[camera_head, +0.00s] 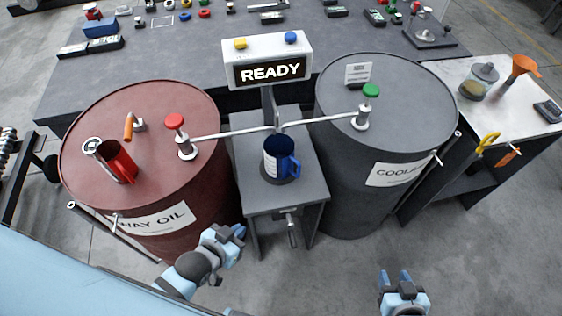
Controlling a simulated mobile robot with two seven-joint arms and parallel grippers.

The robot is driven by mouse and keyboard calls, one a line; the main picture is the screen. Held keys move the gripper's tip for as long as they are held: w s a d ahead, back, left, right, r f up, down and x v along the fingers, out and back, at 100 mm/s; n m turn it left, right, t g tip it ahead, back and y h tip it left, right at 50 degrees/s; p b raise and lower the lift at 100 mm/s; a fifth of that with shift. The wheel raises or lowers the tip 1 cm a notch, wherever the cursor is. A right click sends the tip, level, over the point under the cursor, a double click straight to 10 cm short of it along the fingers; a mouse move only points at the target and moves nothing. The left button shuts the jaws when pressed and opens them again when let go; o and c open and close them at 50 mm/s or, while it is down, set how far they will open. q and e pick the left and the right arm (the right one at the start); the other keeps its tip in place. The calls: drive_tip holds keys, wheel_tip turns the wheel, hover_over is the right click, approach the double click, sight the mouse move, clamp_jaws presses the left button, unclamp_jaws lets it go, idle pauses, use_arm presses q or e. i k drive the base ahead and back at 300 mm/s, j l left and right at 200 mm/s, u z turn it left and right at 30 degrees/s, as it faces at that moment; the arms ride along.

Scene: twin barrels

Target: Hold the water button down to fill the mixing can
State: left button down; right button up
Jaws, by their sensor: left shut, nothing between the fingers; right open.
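A blue mixing can (270,163) with a handle and a pale label stands upright on the small grey stand between the two barrels. Thin pipes from both barrels meet above it. Behind it a white control box (308,58) reads READY. On its top are a blue button (291,37) and a yellow button (240,43); no label shows which one is water. My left gripper (239,232) is shut and empty, in front of the red barrel and lower left of the can. My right gripper (396,278) is open and empty, low in front of the grey barrel.
A red barrel (85,165) marked WAY OIL has a red-knobbed valve (175,121). The grey barrel (340,170) has a green-knobbed valve (371,91). A red jug (117,163) sits on the red barrel. A side table (480,120) holds a jar and orange funnel.

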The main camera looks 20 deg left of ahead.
sight(290, 37)
drive_tip(key=i+l+u, duration=0.1)
drive_tip(key=l, duration=0.25)
drive_tip(key=i+l+u, duration=0.1)
drive_tip(key=i+l, duration=0.2)
drive_tip(key=i+l+u, duration=0.1)
drive_tip(key=l, duration=0.4)
drive_tip(key=i+l+u, duration=0.1)
drive_tip(key=i+l, duration=0.2)
drive_tip(key=i+l+u, duration=0.15)
drive_tip(key=i+l, duration=0.2)
